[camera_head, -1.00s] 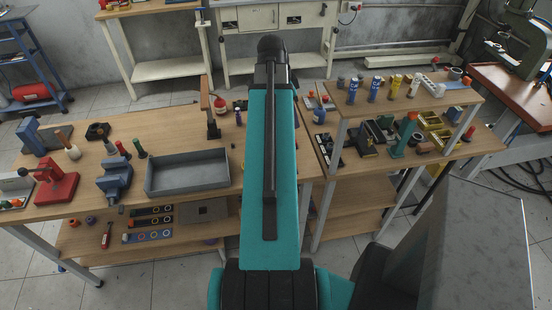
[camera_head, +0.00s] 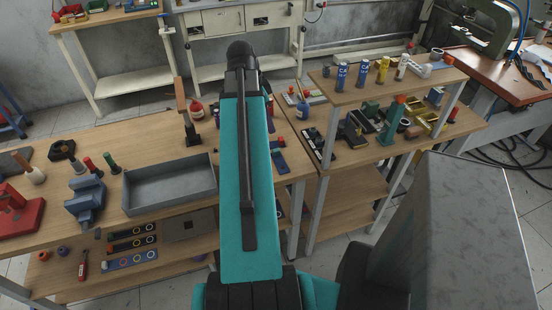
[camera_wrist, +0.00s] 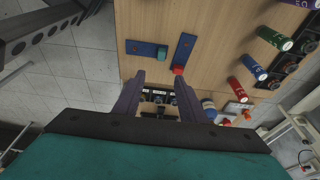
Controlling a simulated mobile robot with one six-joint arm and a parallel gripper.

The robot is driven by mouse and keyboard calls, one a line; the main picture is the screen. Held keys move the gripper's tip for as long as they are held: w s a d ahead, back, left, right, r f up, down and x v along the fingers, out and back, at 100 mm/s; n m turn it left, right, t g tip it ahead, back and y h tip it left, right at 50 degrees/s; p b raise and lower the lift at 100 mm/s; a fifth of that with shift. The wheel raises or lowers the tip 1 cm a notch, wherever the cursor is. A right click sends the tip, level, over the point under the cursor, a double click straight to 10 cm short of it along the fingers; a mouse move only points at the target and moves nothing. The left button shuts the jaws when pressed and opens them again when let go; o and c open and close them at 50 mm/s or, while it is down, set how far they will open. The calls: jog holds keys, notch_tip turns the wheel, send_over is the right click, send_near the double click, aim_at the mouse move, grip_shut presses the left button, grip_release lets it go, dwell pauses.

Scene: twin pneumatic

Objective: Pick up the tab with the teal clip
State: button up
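A flat blue tab (camera_wrist: 139,47) with a teal clip (camera_wrist: 161,53) at its end lies on the wooden bench in the wrist view. A second blue tab (camera_wrist: 184,48) with a red clip (camera_wrist: 178,70) lies just to its right. My gripper (camera_wrist: 158,77) is open and empty. Its two dark fingers are spread, with the teal clip beyond them and a little above the gap. The right fingertip looks close to the red clip; I cannot tell whether they touch. In the head view my arm hides my gripper, and small blue pieces (camera_head: 279,160) show right of the arm.
A grey tray (camera_head: 170,186) and a blue vise (camera_head: 86,200) stand on the bench left of my arm. A shelf (camera_head: 360,90) with cans stands to the right. In the wrist view, red and green cylinders (camera_wrist: 237,88) lie right of the tabs.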

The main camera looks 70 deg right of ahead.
jog(key=shift+w+a+f, duration=0.1)
jog(key=p, duration=0.2)
send_over(276, 150)
jog(key=w, duration=0.1)
jog(key=shift+a+f, duration=0.25)
jog(key=shift+f, duration=1.8)
jog(key=shift+a+f, duration=0.2)
jog(key=shift+f, duration=1.85)
jog(key=shift+f, duration=0.1)
jog(key=shift+w+p+x, duration=0.2)
jog(key=shift+p+x, duration=0.5)
jog(key=shift+x, duration=1.85)
jog(key=shift+a, duration=0.1)
grip_shut()
